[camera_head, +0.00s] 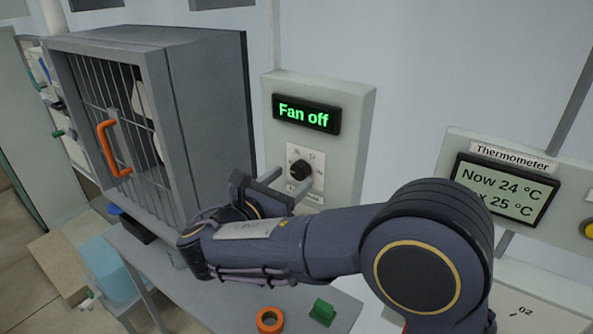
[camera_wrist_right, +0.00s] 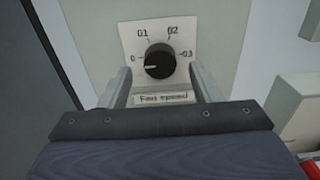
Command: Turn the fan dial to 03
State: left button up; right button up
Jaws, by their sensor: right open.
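The fan dial (camera_head: 300,169) is a round black knob on a pale scale plate. In the right wrist view the dial (camera_wrist_right: 160,61) has a white mark pointing left to 0; 01, 02 and 03 run clockwise around it. A label below reads "Fan speed". The fan display (camera_head: 307,114) reads "Fan off" in green. My right gripper (camera_head: 285,184) is open in front of the plate. In the wrist view its fingers (camera_wrist_right: 160,72) lie left and right of the dial, with gaps. Whether the tips reach its depth, I cannot tell. My left gripper is out of view.
A grey barred cabinet (camera_head: 205,110) with an orange handle (camera_head: 108,148) stands left of the fan panel (camera_head: 355,125). A thermometer panel (camera_head: 460,150) is on the right, reading "Now 24 °C". An orange ring (camera_head: 269,320) and a green piece (camera_head: 322,311) lie on the table below.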

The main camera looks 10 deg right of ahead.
jog(key=shift+x, duration=1.4)
jog(key=c, duration=1)
